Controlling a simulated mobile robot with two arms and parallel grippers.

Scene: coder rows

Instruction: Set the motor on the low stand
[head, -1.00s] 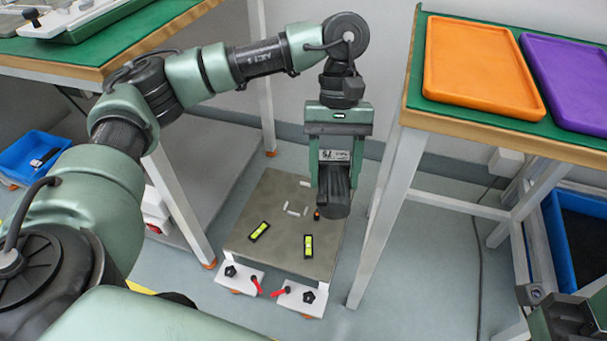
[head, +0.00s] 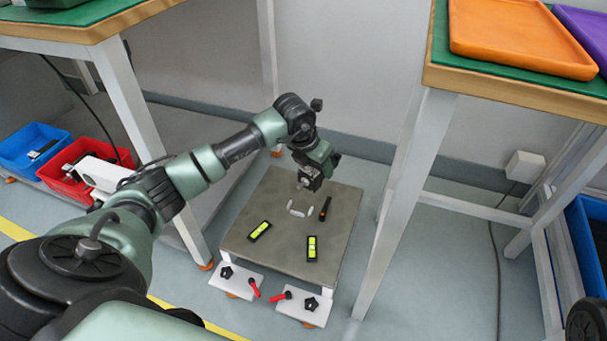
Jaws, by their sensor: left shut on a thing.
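The low stand (head: 350,225) is a grey-brown square plate near the floor, between two tall benches. My left gripper (head: 313,170) is over the back part of the stand, tilted, and shut on the motor (head: 311,180). The motor is a dark body with a silvery label, small and partly hidden by the gripper. I cannot tell whether it touches the plate or hangs just above it. My right gripper is not in view.
An orange tray (head: 520,38) rests on the right bench (head: 520,92).

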